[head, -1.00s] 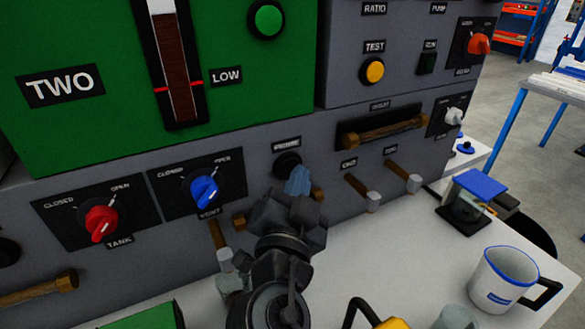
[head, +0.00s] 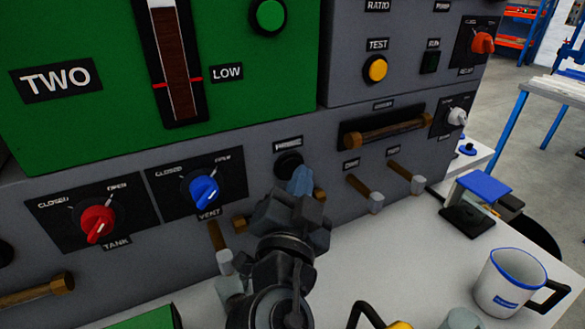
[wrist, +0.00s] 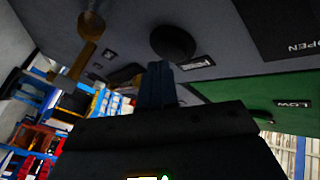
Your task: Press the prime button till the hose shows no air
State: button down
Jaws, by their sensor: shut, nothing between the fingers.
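The prime button (head: 289,163) is a round black button under a small blurred label on the grey lower panel. It also shows in the wrist view (wrist: 172,42), just beyond the fingertips. My gripper (head: 301,180) has its blue fingers shut together and empty, just below and right of the button in the head view. In the wrist view the fingers (wrist: 160,78) point toward the button; I cannot tell whether they touch it. Brass fittings (head: 240,222) show on either side of my gripper; my gripper hides what lies between them, so no hose or air shows clearly.
The red tank valve (head: 97,224) and blue vent valve (head: 202,192) are left of the button. Two wooden-handled levers (head: 364,190) and a bar handle (head: 387,132) are right. A mug (head: 503,281) stands on the white bench (head: 420,245).

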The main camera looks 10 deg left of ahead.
jog(key=shift+s+d+b, duration=0.3)
jog(key=shift+s+d, duration=0.3)
jog(key=shift+s, duration=0.35)
jog(key=shift+s+d+b, duration=0.25)
jog(key=shift+s+d, duration=0.35)
jog(key=shift+s, duration=0.35)
jog(key=shift+s, duration=0.1)
